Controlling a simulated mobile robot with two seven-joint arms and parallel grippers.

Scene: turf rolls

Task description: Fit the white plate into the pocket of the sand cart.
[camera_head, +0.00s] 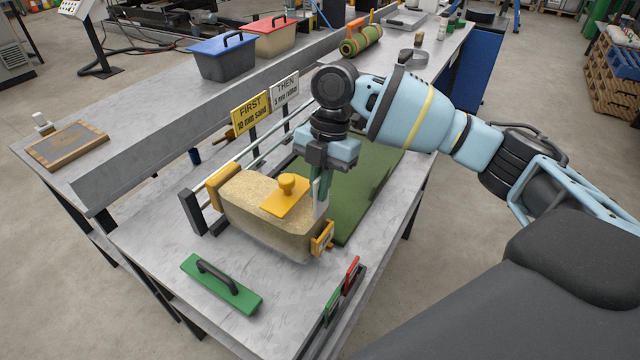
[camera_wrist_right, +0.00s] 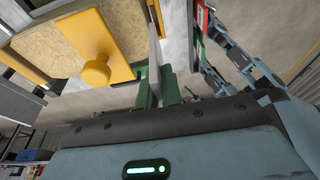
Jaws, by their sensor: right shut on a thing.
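The sand cart (camera_head: 245,205) is a tan, sand-filled block with yellow end parts and a yellow plate with a knob (camera_head: 286,184) on top. It stands on the metal bench by a rail. My right gripper (camera_head: 319,190) points down at the cart's right end. Its green fingers (camera_wrist_right: 160,85) are shut on the white plate (camera_head: 321,209), which is upright beside the sand block. The white plate also shows edge-on in the right wrist view (camera_wrist_right: 154,45). I cannot tell whether it is inside the pocket, which is hidden. My left gripper is not in view.
A green float with a black handle (camera_head: 221,284) lies in front of the cart. Green turf (camera_head: 362,205) lies behind my right gripper. Yellow FIRST (camera_head: 252,112) and white THEN (camera_head: 285,90) signs stand behind. Red and green upright pieces (camera_head: 342,290) are at the front edge.

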